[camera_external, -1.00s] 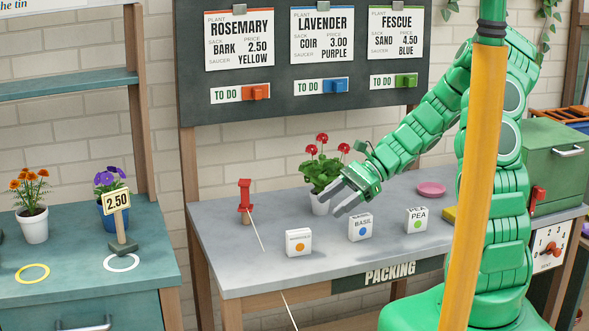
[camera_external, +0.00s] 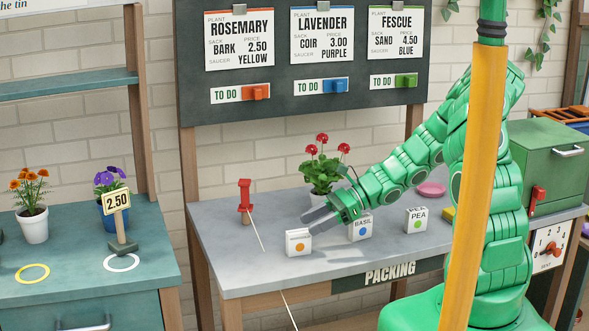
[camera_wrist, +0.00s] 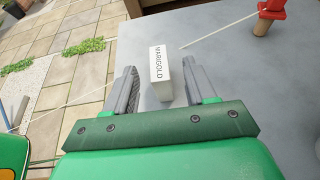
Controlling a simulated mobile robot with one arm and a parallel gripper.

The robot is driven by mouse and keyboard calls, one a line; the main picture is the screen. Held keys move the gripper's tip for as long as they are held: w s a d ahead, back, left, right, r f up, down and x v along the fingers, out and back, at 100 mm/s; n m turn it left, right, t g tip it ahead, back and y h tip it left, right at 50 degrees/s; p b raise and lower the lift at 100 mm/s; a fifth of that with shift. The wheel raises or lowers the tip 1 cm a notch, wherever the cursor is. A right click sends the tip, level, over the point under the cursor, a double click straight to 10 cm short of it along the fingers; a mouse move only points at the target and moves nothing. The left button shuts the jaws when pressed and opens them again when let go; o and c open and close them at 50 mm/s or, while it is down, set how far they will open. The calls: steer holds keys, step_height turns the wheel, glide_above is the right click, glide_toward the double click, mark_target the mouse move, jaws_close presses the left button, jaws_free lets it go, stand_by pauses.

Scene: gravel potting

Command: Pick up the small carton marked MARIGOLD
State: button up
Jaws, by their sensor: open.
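The MARIGOLD carton (camera_external: 298,244) is a small white box with an orange dot. It stands upright on the grey packing table, the leftmost of three cartons. In the wrist view its top, lettered MARIGOLD (camera_wrist: 160,66), shows just ahead of and between my fingers. My gripper (camera_external: 312,222) is open and empty, low over the table beside the carton's upper right. In the wrist view the two fingers of my gripper (camera_wrist: 163,83) stand apart on either side of the carton's near end. I cannot tell whether either finger touches it.
The BASIL carton (camera_external: 360,229) stands close by on the right, partly behind my gripper. The PEA carton (camera_external: 416,221) is farther right. A red-flowered potted plant (camera_external: 322,172) stands behind. A red stamp-like object (camera_external: 245,197) and a string are left. The table's front edge is near.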

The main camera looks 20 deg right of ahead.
mark_target(287, 240)
steer(key=shift+x, duration=1)
steer(key=shift+s+a+f, duration=0.15)
steer(key=shift+a+f, duration=0.85)
steer(key=shift+a, duration=0.25)
steer(key=shift+x, duration=1)
jaws_close()
steer(key=shift+r, duration=0.1)
steer(key=shift+r, duration=4.9)
